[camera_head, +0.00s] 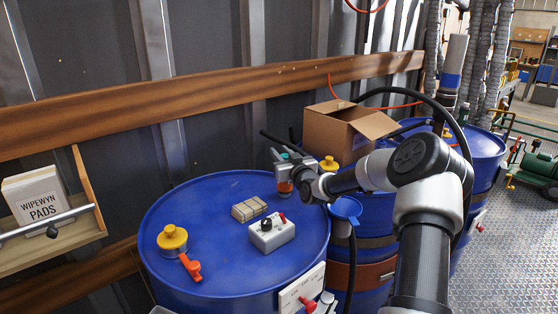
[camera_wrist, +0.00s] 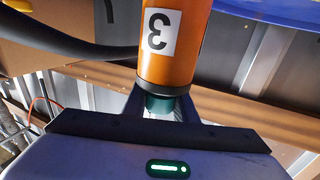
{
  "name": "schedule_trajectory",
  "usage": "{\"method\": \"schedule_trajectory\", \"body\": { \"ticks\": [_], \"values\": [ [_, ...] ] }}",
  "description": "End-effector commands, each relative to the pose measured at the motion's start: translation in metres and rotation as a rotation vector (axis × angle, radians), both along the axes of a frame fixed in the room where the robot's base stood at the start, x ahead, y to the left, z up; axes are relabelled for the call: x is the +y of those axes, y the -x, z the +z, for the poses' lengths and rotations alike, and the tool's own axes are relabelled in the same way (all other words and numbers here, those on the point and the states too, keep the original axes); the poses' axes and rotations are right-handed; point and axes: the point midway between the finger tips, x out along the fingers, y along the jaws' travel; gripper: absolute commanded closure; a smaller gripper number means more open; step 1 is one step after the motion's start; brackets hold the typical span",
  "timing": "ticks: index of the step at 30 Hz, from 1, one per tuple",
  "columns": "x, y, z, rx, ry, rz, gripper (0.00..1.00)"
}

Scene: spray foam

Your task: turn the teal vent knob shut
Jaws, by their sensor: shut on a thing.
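An orange canister (camera_wrist: 173,45) with a white label marked 3 fills the upper middle of the wrist view. The label looks upside down there. The teal vent knob (camera_wrist: 160,103) is at the canister's near end, below a dark collar. My gripper (camera_wrist: 160,112) is shut on the knob, with one dark finger on each side. In the head view my gripper (camera_head: 288,163) is at the far right edge of the blue drum, and the orange canister (camera_head: 284,187) shows below it. The fingers partly hide the knob, and its turn angle cannot be told.
The blue drum top (camera_head: 215,205) holds a grey control box (camera_head: 271,233), a tan block (camera_head: 249,209), a yellow cap (camera_head: 172,239) and an orange lever (camera_head: 190,267). A blue funnel (camera_head: 345,208) and an open cardboard box (camera_head: 345,130) stand close to my arm. A wooden rail (camera_head: 200,97) runs behind.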

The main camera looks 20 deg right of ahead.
Motion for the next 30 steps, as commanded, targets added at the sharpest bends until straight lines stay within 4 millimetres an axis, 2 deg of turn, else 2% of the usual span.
{"method": "schedule_trajectory", "body": {
  "ticks": [5, 30],
  "values": [
    [0.0, -0.001, -0.002, -0.004, 0.006, -0.145, 0.97],
    [-0.029, 0.012, 0.004, -0.005, -0.001, -0.945, 0.97]
  ]
}}
